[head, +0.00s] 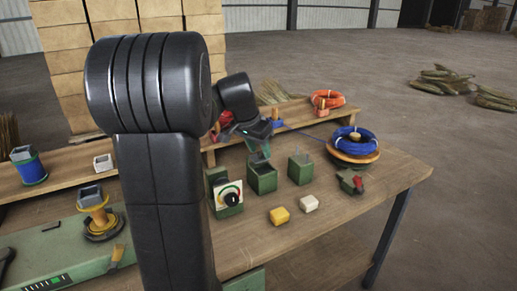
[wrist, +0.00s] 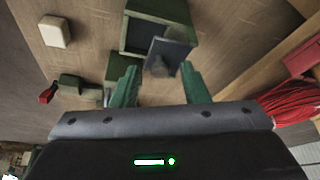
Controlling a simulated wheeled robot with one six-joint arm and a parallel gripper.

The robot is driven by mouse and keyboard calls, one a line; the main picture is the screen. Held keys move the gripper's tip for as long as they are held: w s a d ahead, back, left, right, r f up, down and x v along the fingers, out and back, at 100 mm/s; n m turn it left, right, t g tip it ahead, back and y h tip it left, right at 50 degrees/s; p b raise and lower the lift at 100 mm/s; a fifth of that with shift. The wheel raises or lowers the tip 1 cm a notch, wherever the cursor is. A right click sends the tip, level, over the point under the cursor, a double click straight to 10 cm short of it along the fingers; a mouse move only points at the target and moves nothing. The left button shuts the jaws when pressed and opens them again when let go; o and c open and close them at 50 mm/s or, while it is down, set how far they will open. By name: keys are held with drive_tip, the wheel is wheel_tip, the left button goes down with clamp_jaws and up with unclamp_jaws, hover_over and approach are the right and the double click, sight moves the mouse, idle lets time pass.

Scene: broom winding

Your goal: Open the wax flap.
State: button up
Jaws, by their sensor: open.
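A dark green box (wrist: 130,36) sits on the table in the wrist view. A blue-grey flap (wrist: 178,52) with a round knob (wrist: 158,66) is at its near side and looks tilted; its exact angle is unclear. The same box (head: 263,180) shows in the head view, right of the dial box. My gripper (wrist: 160,84) is open, its two green fingers apart. The knob lies between and just beyond the fingertips, with no clear contact. In the head view my arm covers part of the bench, and the fingers are small above the box.
A second green box (head: 301,169) stands just right. In front lie a yellow block (head: 280,215) and a white block (head: 309,203). A dial box (head: 227,200) is at left. A blue coil (head: 352,141) and red wire (wrist: 295,97) are nearby. The front right tabletop is clear.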

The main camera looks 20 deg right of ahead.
clamp_jaws()
drive_tip(key=shift+r+p, duration=0.1)
drive_tip(key=shift+p, duration=0.25)
